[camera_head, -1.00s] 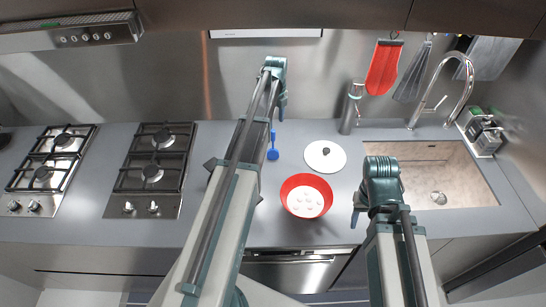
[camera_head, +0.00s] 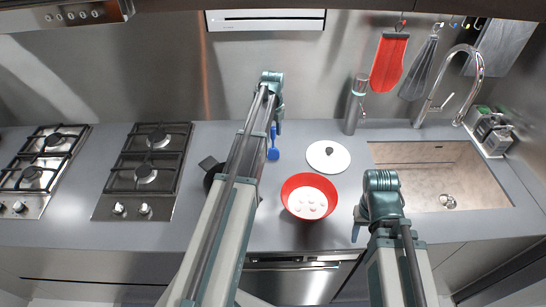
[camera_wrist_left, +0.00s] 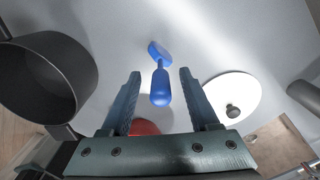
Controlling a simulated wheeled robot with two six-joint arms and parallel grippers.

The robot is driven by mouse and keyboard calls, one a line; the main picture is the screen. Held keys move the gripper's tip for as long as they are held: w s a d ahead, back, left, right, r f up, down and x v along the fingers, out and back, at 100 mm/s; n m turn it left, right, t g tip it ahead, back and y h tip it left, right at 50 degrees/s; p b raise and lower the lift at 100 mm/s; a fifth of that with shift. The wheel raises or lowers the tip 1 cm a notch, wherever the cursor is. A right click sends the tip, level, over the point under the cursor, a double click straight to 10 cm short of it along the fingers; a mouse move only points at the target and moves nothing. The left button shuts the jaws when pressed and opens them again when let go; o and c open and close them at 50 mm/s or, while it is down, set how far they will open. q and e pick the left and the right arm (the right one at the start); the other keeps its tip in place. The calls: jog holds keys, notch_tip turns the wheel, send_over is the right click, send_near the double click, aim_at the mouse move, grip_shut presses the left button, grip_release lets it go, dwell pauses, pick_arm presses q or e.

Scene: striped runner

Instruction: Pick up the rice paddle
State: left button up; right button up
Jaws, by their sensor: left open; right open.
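The blue rice paddle (camera_head: 273,152) lies on the grey counter to the left of the white lid. In the left wrist view the paddle (camera_wrist_left: 160,84) shows between and beyond the two fingers, its flat end pointing to the top of the picture. My left gripper (camera_head: 279,124) is open and empty above the far end of the paddle; in its wrist view the fingers (camera_wrist_left: 160,76) stand apart on either side of it. My right gripper (camera_head: 357,226) is open and empty over the counter's front, right of the red bowl.
A red bowl (camera_head: 327,187) with pale round pieces inside stands on the counter, with a white lid (camera_head: 340,161) behind it. A dark pot (camera_wrist_left: 82,56) is left of the paddle, partly hidden by my left arm in the head view. The sink (camera_head: 425,155) is at right, stoves (camera_head: 150,160) at left.

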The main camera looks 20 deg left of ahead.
pick_arm(q)
jog(key=shift+f, duration=0.7)
jog(key=shift+r, duration=0.1)
pick_arm(e)
jog(key=shift+f, duration=0.55)
pick_arm(q)
grip_shut()
jog(key=shift+r, duration=0.1)
pick_arm(e)
jog(key=shift+r, duration=0.1)
